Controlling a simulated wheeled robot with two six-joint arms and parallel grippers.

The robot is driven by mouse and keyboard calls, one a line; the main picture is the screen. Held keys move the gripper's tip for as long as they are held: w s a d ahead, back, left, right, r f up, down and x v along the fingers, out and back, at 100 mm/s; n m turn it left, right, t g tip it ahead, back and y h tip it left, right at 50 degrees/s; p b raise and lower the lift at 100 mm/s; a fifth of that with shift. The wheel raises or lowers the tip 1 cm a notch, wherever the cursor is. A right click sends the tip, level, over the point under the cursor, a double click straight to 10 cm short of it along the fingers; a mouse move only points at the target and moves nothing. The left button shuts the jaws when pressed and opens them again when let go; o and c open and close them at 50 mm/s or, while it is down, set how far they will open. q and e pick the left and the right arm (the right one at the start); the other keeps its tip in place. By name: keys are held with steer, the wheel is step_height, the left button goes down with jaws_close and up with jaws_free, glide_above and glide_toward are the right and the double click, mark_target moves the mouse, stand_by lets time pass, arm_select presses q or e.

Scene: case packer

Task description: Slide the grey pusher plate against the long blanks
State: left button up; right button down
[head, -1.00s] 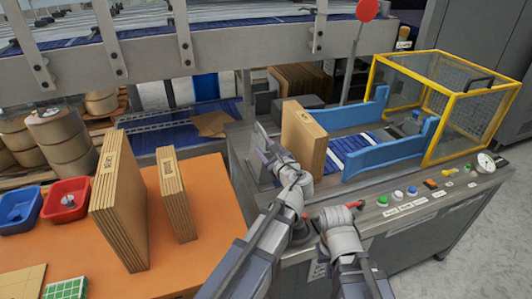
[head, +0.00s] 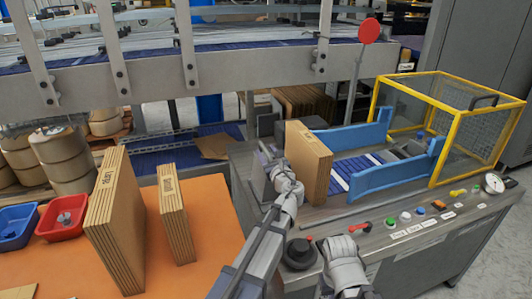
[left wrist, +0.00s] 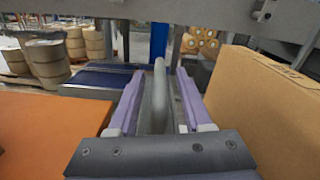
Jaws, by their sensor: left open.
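The long blanks (head: 308,163) stand upright as a brown cardboard stack on the machine deck, left of the blue guides. They fill the right side of the left wrist view (left wrist: 262,105). My left gripper (head: 268,157) is just left of the stack. In the left wrist view its two purple fingers (left wrist: 158,76) are apart. The grey pusher plate (left wrist: 158,100) shows edge-on between them, with no clear contact. In the head view the plate (head: 257,182) is mostly hidden behind the gripper. My right gripper (head: 340,248) is over the front panel; its fingers are unclear.
A yellow-framed guard (head: 450,130) stands at the right. Coloured buttons (head: 405,217) and a black knob (head: 299,253) line the front edge. A steel beam crosses above.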

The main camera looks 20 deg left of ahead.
arm_select(q)
steer(key=shift+w+a, duration=0.3)
steer(key=shift+w, duration=0.1)
jaws_close()
stand_by(1.3)
